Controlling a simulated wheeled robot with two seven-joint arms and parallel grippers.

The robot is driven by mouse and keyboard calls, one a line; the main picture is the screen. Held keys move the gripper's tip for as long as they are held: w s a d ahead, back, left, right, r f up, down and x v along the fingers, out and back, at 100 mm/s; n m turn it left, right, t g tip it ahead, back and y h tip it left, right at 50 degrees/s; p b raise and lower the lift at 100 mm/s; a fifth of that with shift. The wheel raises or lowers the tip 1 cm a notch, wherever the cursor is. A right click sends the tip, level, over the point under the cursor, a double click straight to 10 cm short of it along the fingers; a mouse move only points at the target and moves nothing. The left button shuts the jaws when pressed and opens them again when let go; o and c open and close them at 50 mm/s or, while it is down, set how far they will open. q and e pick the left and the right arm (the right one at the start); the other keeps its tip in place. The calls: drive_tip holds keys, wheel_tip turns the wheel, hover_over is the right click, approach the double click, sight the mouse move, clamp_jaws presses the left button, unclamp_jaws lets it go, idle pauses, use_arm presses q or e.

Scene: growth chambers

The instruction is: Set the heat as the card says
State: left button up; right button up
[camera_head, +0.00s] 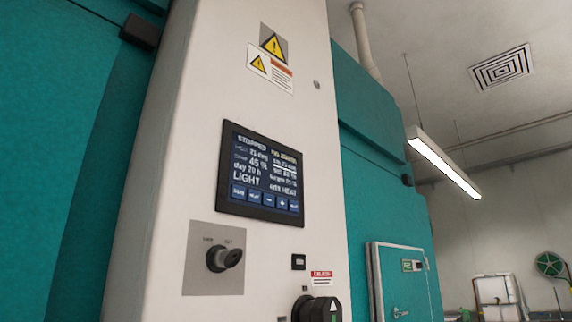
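A dark control screen (262,172) is set in the white column in the middle of the head view. Its left side reads "STOPPED", a "45 %" line, "day 20 h" and "LIGHT". Its right side has smaller lines, too blurred to read fully, with "HEAT" at the bottom. A row of several blue buttons (266,198) runs along the screen's lower edge; their labels are mostly too small to read. I cannot make out a card in this view. Neither of my grippers is in view.
Below the screen are a black key switch (225,258) on a grey plate, and a black rotary knob (317,308) at the bottom edge. Yellow warning labels (272,58) are above. Teal chamber walls (382,110) flank the column. A small door (402,285) is at right.

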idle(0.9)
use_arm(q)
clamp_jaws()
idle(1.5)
